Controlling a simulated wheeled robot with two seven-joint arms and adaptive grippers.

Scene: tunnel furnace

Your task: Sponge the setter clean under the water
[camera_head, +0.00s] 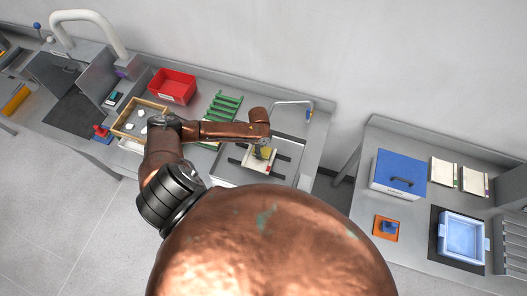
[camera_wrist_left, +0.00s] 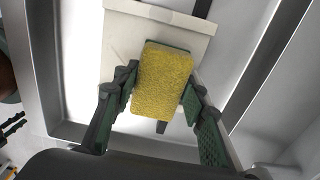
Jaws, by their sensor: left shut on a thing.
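A yellow sponge (camera_wrist_left: 164,82) with a green backing sits between the fingers of my left gripper (camera_wrist_left: 160,98), which is shut on it. The sponge lies over a pale setter (camera_wrist_left: 122,42) in the left wrist view; whether it touches the setter I cannot tell. In the head view the setter (camera_head: 252,160) lies in the sink (camera_head: 227,174) on dark bars, under my left gripper (camera_head: 262,150). A tap (camera_head: 291,103) curves at the sink's back right; I cannot make out water. My right gripper is not in view.
A red bin (camera_head: 172,87), a green rack (camera_head: 224,106) and a wooden tray (camera_head: 133,125) with white pieces stand left of the sink. Right, across a gap, a bench holds a blue box (camera_head: 398,173), a blue tub (camera_head: 461,237) and two pale plates (camera_head: 444,172).

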